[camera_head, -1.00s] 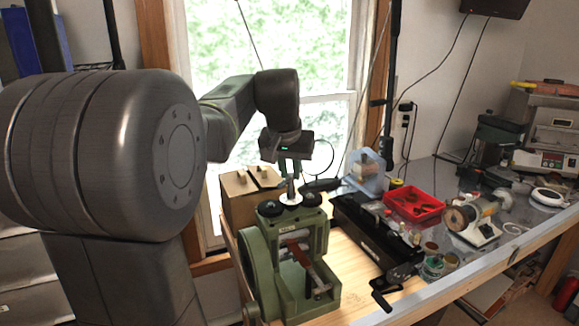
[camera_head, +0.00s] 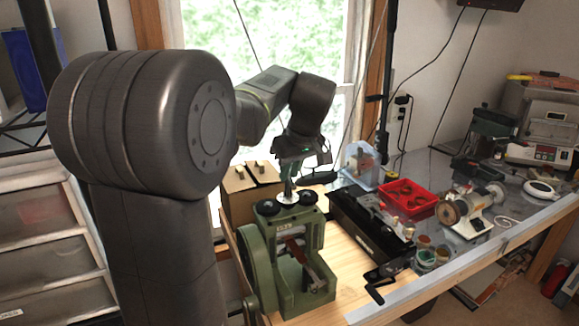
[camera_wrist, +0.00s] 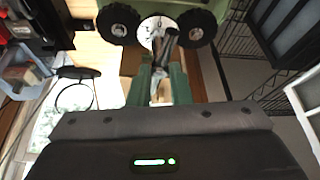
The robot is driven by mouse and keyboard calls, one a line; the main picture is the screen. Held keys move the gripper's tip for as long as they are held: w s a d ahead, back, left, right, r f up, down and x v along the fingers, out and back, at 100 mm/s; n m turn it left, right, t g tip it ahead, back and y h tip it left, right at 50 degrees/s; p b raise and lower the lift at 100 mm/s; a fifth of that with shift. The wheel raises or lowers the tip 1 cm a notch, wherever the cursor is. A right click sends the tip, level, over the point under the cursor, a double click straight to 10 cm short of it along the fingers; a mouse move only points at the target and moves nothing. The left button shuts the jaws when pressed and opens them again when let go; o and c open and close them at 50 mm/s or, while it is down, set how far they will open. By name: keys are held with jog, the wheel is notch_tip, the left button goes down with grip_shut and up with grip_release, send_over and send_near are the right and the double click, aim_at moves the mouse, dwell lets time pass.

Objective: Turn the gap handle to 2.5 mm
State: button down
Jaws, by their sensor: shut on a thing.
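The green rolling mill (camera_head: 311,285) stands on the wooden bench top. Two black knobs flank a white round dial (camera_head: 288,198) on its top. In the wrist view the dial (camera_wrist: 151,24) shows dark marks, too small to read, between the black knobs. The metal gap handle (camera_wrist: 165,42) rises from the dial. My gripper (camera_head: 288,182) is over the mill's top with its green fingers shut on the handle. In the wrist view the gripper (camera_wrist: 161,72) has a finger on each side of the handle's end. The fingers partly hide the handle.
A wooden box (camera_head: 240,192) stands behind the mill. A black machine with a crank (camera_head: 372,232) and a red tray (camera_head: 408,196) are to the right. A grinder (camera_head: 462,212) sits farther right. Bare wood (camera_head: 352,276) lies right of the mill.

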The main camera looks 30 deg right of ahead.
jog(key=shift+f+n+y, duration=0.2)
jog(key=shift+n+y, duration=0.1)
jog(key=shift+n, duration=0.3)
jog(key=c, duration=1)
grip_release()
jog(key=shift+c, duration=0.2)
jog(key=shift+r, duration=0.1)
jog(key=a+b+v, duration=0.1)
jog(key=v, duration=1.2)
jog(key=shift+d+r, duration=0.45)
jog(key=shift+d, duration=0.05)
